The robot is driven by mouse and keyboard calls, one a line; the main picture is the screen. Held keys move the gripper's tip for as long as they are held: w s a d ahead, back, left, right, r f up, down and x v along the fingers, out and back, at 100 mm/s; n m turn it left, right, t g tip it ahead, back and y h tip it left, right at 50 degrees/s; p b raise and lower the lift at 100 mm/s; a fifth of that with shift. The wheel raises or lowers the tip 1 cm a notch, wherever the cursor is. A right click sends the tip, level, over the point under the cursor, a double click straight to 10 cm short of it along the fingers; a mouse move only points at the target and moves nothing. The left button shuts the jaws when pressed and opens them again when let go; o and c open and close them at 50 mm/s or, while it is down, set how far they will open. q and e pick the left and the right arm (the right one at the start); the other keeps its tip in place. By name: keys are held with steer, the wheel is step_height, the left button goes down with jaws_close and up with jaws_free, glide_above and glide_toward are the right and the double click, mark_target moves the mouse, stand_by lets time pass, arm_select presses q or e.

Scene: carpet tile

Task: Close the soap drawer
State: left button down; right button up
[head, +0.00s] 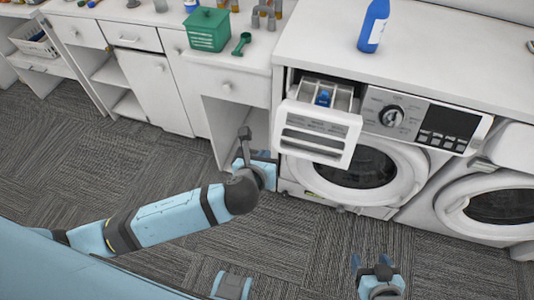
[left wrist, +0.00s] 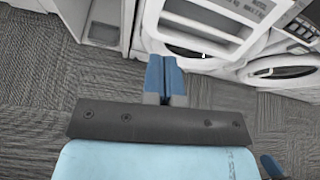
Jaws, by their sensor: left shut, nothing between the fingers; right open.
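The soap drawer (head: 318,147) is pulled out from the upper left of the left washing machine (head: 430,90). Its white front stands forward of the machine, and a blue piece (head: 323,98) shows inside it. My left gripper (head: 272,158) is shut and empty, low and to the left of the drawer front in the head view. In the left wrist view, its closed blue fingers (left wrist: 165,78) point towards the drawer front (left wrist: 208,20), with no contact visible. My right gripper (head: 372,263) is open and empty above the carpet, in front of the machine.
A second washer (head: 495,205) stands at the right. A blue bottle (head: 373,26) is on the white counter above the machine. White cabinets (head: 160,90) line the left, with a green basket (head: 208,29) on top. The carpet in front is clear.

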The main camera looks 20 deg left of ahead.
arm_select(q)
steer(key=m, duration=0.1)
glide_toward(278, 130)
steer(key=x, duration=0.7)
steer(key=shift+d+f, duration=0.1)
steer(key=shift+f, duration=0.35)
arm_select(e)
steer(key=shift+s, duration=0.2)
arm_select(q)
steer(key=shift+w, duration=0.1)
arm_select(e)
steer(key=shift+r, duration=0.15)
arm_select(q)
steer(key=shift+w+r+p, duration=0.1)
steer(key=shift+w+p, duration=0.25)
steer(key=shift+w, duration=0.25)
steer(key=w, duration=0.7)
steer(key=shift+p, duration=0.35)
steer(key=w+b, duration=0.1)
steer(key=w, duration=0.8)
arm_select(e)
steer(key=shift+s, duration=0.15)
